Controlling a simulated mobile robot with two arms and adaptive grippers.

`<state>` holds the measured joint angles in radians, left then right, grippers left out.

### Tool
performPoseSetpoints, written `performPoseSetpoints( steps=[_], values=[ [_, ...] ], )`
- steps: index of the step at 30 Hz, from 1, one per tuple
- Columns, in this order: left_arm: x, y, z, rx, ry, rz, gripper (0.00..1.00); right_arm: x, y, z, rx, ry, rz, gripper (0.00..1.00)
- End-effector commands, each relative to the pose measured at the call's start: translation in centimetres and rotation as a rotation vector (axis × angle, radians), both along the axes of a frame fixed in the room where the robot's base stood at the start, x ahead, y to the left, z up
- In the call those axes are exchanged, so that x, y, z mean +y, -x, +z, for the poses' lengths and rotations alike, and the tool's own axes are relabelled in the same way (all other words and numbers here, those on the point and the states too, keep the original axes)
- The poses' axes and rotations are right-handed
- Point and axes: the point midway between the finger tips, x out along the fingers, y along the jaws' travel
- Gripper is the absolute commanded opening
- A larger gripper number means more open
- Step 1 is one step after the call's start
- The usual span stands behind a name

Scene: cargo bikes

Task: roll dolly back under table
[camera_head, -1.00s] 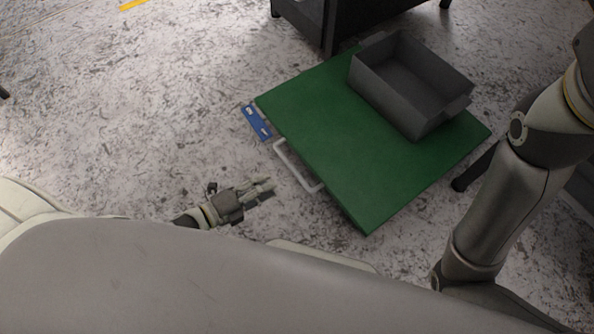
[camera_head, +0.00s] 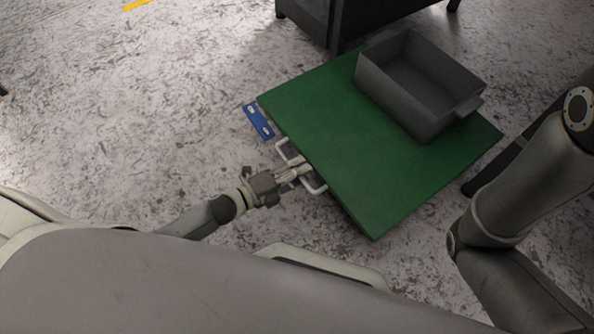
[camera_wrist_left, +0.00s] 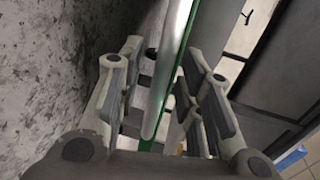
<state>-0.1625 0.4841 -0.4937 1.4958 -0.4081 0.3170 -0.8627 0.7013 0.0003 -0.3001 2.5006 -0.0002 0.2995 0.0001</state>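The dolly (camera_head: 330,140) is a flat green platform with a white handle (camera_head: 283,150) on its near-left edge. My left gripper (camera_head: 300,168) is at the handle, its fingers reaching over it toward the platform edge. In the left wrist view, the open fingers of my left gripper (camera_wrist_left: 163,78) stand on either side of the white handle bar (camera_wrist_left: 168,70), with gaps visible. The platform's green edge (camera_wrist_left: 184,60) shows just behind the bar. My right arm shows at the right of the head view, but its gripper is out of view.
A grey open bin (camera_head: 405,95) stands on the dolly's far-right part, apparently empty. A dark table-like piece (camera_head: 335,22) stands just behind the dolly. The speckled floor to the left is clear.

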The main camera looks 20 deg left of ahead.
Motion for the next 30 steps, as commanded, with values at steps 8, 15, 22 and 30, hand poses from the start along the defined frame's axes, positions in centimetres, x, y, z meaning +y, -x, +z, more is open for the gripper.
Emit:
performPoseSetpoints(
  steps=[8,15,22,30],
  values=[
    [0.0,0.0,0.0,0.000,0.000,0.000,0.02,0.0,0.0,0.0,-0.001,0.000,0.000,0.52],
    [0.0,0.0,0.0,0.000,0.000,0.000,0.00,0.0,0.0,0.0,-0.001,0.000,0.000,0.52],
    [-0.2,-0.4,0.0,-0.002,0.000,0.001,0.00,0.0,0.0,0.0,-0.001,0.000,0.000,0.52],
    [-2.4,-3.2,0.1,-0.003,0.001,0.001,0.00,0.0,0.0,0.0,0.000,0.000,0.001,0.52]
  ],
)
